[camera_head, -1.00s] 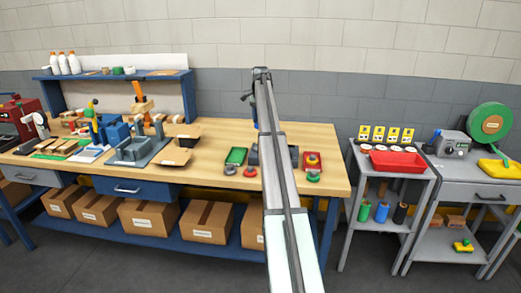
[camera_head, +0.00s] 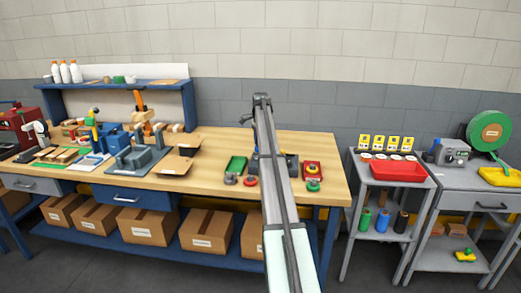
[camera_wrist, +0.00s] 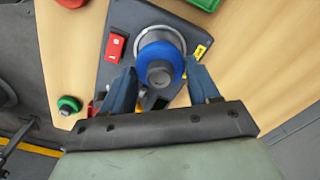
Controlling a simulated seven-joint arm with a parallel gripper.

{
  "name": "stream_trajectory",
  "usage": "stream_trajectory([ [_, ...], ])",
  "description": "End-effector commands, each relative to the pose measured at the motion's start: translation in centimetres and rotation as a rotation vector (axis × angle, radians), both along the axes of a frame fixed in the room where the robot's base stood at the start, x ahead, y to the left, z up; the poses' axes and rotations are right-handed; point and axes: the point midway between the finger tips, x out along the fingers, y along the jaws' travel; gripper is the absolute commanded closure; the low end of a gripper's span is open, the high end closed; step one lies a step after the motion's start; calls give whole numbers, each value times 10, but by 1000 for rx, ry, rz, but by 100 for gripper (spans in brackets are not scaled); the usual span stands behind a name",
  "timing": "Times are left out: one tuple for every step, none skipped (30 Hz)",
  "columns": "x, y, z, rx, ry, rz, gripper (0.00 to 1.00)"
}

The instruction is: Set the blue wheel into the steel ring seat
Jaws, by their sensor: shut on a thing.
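My gripper (camera_wrist: 160,84) shows in the wrist view, its two blue fingers closed on either side of the blue wheel (camera_wrist: 149,56). The wheel has a dark grey hub facing the camera. The steel ring seat (camera_wrist: 139,37) shows as a bright rim behind the wheel's upper left edge, on a dark grey base plate (camera_wrist: 121,17). The wheel covers most of the ring, so I cannot tell whether they touch. In the head view my arm hides the wheel and the ring; part of the dark base (camera_head: 292,163) shows right of the arm.
Bare wood (camera_head: 215,150) lies left of the green tray.

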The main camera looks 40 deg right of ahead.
Motion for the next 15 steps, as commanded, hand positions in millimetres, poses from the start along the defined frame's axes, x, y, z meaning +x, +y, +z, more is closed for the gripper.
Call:
stream_trajectory([
  [-1,0,-6,1,1,0,72],
  [-1,0,-10,1,2,0,72],
  [-1,1,-15,1,2,0,72],
  [-1,1,-19,1,2,0,72],
  [-1,0,-22,1,1,0,72],
  [-1,0,-26,0,1,0,72],
  [0,0,-29,0,1,0,72],
  [0,0,-30,0,0,0,72],
  [0,0,-31,0,0,0,72],
  [0,0,-31,0,0,0,72],
  [0,0,-31,0,0,0,72],
  [0,0,-30,0,0,0,72],
  [0,0,-30,0,0,0,72],
  [0,0,-30,0,0,0,72],
  [0,0,-30,0,0,0,72],
])
